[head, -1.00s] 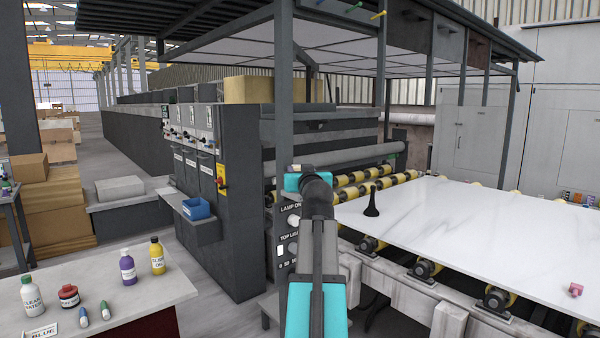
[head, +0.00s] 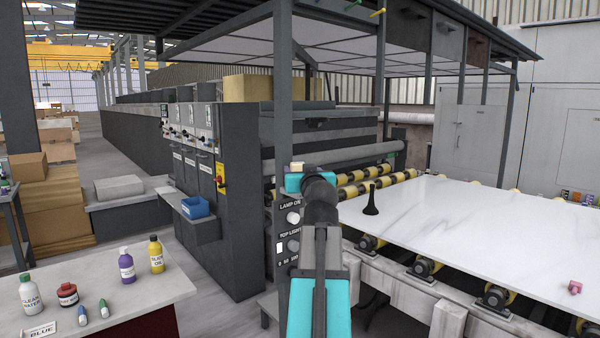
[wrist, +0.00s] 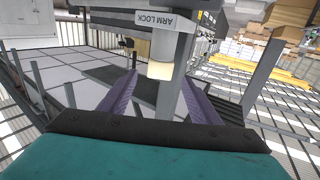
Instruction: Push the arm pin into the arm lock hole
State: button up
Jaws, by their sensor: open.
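In the wrist view, a grey block with an upside-down ARM LOCK label (wrist: 154,20) is ahead of my gripper. A pale, short cylinder (wrist: 160,70) sits at the near end of a grey part beside the label. It looks like the arm pin, but how far it sits in any hole cannot be told. My gripper (wrist: 158,82) is open. Its two purple fingers are on either side of the cylinder, with a visible gap on each side. In the head view, my gripper's teal body (head: 293,182) is in front of the dark post, and its fingertips are hidden.
The control panel with LAMP ON and TOP LIGHT labels (head: 290,235) is close to my arm. A bench (head: 130,300) with several bottles is at left.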

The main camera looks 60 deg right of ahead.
jog(key=b+v, duration=0.1)
jog(key=v, duration=0.8)
jog(key=shift+s+a, duration=0.25)
jog(key=shift+s, duration=0.05)
jog(key=shift+w, duration=0.1)
dwell(0.6)
